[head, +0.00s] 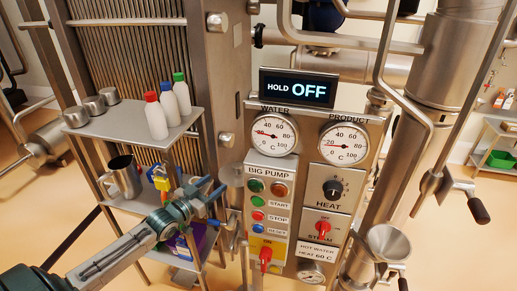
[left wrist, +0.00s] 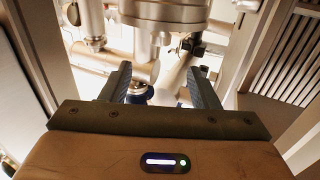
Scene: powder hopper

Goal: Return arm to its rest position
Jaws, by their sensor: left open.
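My left arm comes in from the lower left in the head view. Its gripper (head: 216,206) is in front of the small shelf cart, left of the control panel (head: 312,190). In the left wrist view the two fingers of the gripper (left wrist: 160,88) stand apart with nothing held between them. Steel pipes show beyond the fingers. My right gripper is not in view.
The shelf cart (head: 140,120) holds several bottles, steel cups, a steel jug (head: 123,178) and a purple box partly hidden by my arm. The display (head: 297,88) reads "HOLD OFF". A hopper funnel (head: 388,243) and pipes stand at right. Open floor shows at far left.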

